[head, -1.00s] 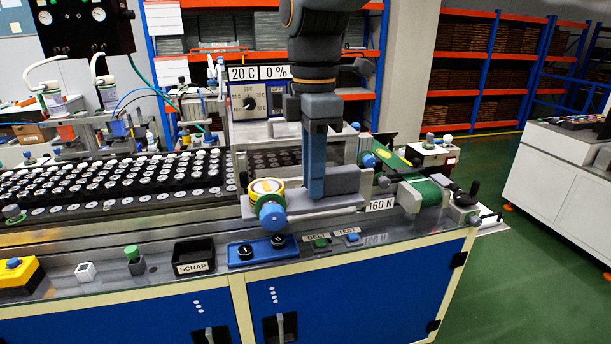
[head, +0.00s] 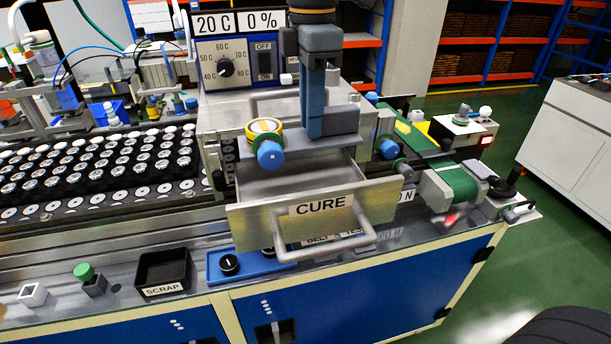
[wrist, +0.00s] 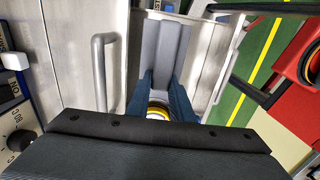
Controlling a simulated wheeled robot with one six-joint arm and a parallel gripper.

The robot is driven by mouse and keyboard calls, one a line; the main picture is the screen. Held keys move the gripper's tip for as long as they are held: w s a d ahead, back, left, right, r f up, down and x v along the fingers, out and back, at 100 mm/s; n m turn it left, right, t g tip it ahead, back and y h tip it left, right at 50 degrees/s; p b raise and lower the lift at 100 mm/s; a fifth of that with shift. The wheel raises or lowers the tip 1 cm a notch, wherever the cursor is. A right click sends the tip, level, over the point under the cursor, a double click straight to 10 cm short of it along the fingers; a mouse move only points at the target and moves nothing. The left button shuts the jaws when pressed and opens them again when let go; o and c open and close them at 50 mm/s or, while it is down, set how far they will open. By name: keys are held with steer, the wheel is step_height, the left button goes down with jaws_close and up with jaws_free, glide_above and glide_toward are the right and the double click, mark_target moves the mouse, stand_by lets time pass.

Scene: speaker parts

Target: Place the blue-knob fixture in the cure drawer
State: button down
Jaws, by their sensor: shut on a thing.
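The blue-knob fixture (head: 264,126) has a yellow ring with a pale top, a blue knob (head: 270,154) facing front and a grey plate. My gripper (head: 318,128) comes down from above and is shut on it. In the wrist view, the yellow ring (wrist: 158,109) shows between the blue fingers, partly hidden by my dark gripper body. The cure drawer (head: 320,207) stands open, with a metal front labelled CURE and a bar handle. Its bare inside shows below the fixture, which hangs over the rear of the drawer, apart from the front panel.
The cure unit (head: 225,130) stands behind, with a temperature dial (head: 225,68) and 20 C and 0 % signs. A green belt (head: 455,181) is at the right, a bottle-cap-like parts tray (head: 100,165) at the left. A black SCRAP bin (head: 163,270) sits in front left.

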steer(key=shift+f+p, duration=1.3)
steer(key=shift+f, duration=3.6)
steer(key=shift+f, duration=0.15)
steer(key=c, duration=1.6)
jaws_free()
steer(key=shift+o, duration=0.2)
step_height(320, 180, up, 12)
steer(key=b, duration=0.3)
steer(key=shift+r, duration=0.2)
